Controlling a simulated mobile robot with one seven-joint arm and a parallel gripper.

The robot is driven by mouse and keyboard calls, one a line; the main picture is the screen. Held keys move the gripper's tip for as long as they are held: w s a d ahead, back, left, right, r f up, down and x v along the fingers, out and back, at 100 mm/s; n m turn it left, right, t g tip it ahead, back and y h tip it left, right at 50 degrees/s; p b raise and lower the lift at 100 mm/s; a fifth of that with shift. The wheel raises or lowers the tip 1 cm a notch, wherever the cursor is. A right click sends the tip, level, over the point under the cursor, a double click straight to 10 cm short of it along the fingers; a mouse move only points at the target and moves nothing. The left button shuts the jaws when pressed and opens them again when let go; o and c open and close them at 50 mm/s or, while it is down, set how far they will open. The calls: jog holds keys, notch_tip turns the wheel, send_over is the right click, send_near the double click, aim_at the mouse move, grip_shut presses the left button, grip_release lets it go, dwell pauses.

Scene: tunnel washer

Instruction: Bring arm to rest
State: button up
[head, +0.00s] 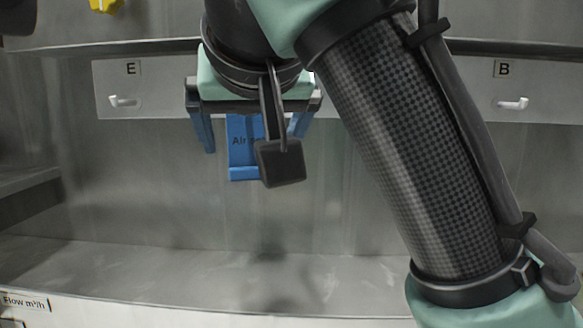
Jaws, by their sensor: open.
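A blue part labelled "Air…" (240,168) shows between the fingers. The rest of its label is hidden by a dark square piece on my wrist. The fingers look clear of the blue part on both sides, but I cannot tell the depth between them.
A panel marked E with a white hook (123,101) is at left; one marked B with a white hook (513,104) is at right. A yellow object (105,5) is at the top left. The metal ledge (170,265) below is bare. A "Flow" label (25,302) is at lower left.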

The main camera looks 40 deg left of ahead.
jog(key=b+v, duration=0.2)
jog(key=v, duration=0.4)
jog(key=w+d+m+t+y+b, duration=0.25)
jog(key=w+d+t+y, duration=0.2)
jog(key=w+t, duration=0.3)
jog(key=s+d+f+m+t+h+b, duration=0.1)
jog(key=s+d+f+m+t+h, duration=0.1)
jog(key=d+t+h, duration=0.4)
jog(key=s+d+f+m+t+h+b, duration=0.1)
jog(key=s+d+f+m+t+h, duration=0.2)
jog(key=d, duration=0.9)
jog(key=s+m+t+h, duration=0.1)
jog(key=s+t+h, duration=0.1)
jog(key=t+h, duration=0.1)
jog(key=shift+s+d+m+b, duration=0.2)
jog(key=shift+m+b, duration=0.15)
jog(key=shift+b, duration=0.05)
jog(key=shift+h, duration=0.25)
